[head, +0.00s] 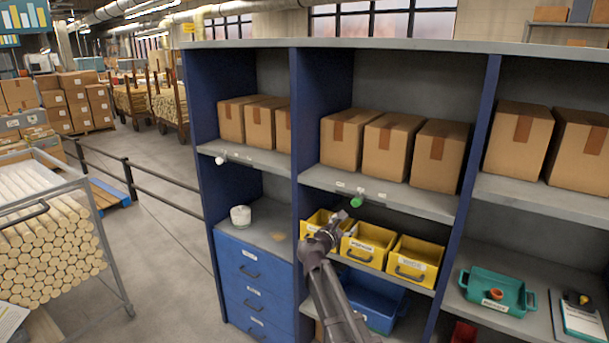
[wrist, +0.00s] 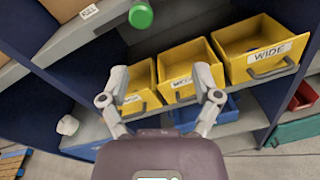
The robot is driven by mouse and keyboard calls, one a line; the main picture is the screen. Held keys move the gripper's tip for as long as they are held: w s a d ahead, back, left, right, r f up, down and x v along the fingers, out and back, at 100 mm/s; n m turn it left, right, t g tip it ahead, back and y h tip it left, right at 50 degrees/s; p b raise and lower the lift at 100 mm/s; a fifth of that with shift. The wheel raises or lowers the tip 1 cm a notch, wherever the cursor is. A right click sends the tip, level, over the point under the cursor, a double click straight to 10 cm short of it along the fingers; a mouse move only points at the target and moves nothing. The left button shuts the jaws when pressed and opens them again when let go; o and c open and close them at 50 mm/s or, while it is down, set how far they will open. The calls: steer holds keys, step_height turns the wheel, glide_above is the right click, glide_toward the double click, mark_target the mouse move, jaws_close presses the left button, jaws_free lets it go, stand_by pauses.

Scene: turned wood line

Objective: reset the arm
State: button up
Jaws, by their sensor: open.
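My gripper (head: 329,232) is raised in front of the middle bay of the blue shelf unit, before the yellow bins. In the wrist view my gripper (wrist: 162,98) has its two fingers spread wide with nothing between them. A green cylindrical thing (head: 356,202) sticks out at the front edge of the shelf above the bins, just above my gripper. It also shows at the top of the wrist view (wrist: 141,15). My arm hides part of the left yellow bin (head: 316,222).
More yellow bins (head: 415,262) stand to the right, above a blue bin (head: 372,305). Cardboard boxes (head: 389,140) fill the upper shelf. A teal tray (head: 494,306) sits at right, a white round thing (head: 241,216) at left. Floor left of the unit is open before a dowel cart (head: 122,290).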

steer(key=s+d+f+m+g+y+b, duration=0.1)
steer(key=s+d+f+m+g, duration=0.25)
steer(key=s+f+m, duration=0.35)
steer(key=s+d+f+m+g+y+b, duration=0.1)
steer(key=s+d+f+m+g, duration=0.2)
steer(key=s+f+m+g, duration=0.25)
steer(key=s+a+f+m+g+y+b, duration=0.1)
steer(key=s+a+f+m+g+y, duration=0.1)
steer(key=s, duration=0.6)
steer(key=s+a+f+m+g+y+b, duration=0.1)
steer(key=s+a+f+m+y, duration=0.3)
steer(key=s+m, duration=0.5)
step_height(320, 180, down, 4)
steer(key=g+y, duration=0.1)
steer(key=y, duration=0.1)
steer(key=shift+s+a+r+g+y, duration=0.15)
steer(key=shift+s+a+g+y, duration=0.05)
steer(key=shift+a+g+y, duration=0.2)
steer(key=shift+d+m, duration=0.1)
steer(key=shift+m, duration=0.15)
steer(key=c, duration=0.3)
steer(key=shift+c, duration=0.2)
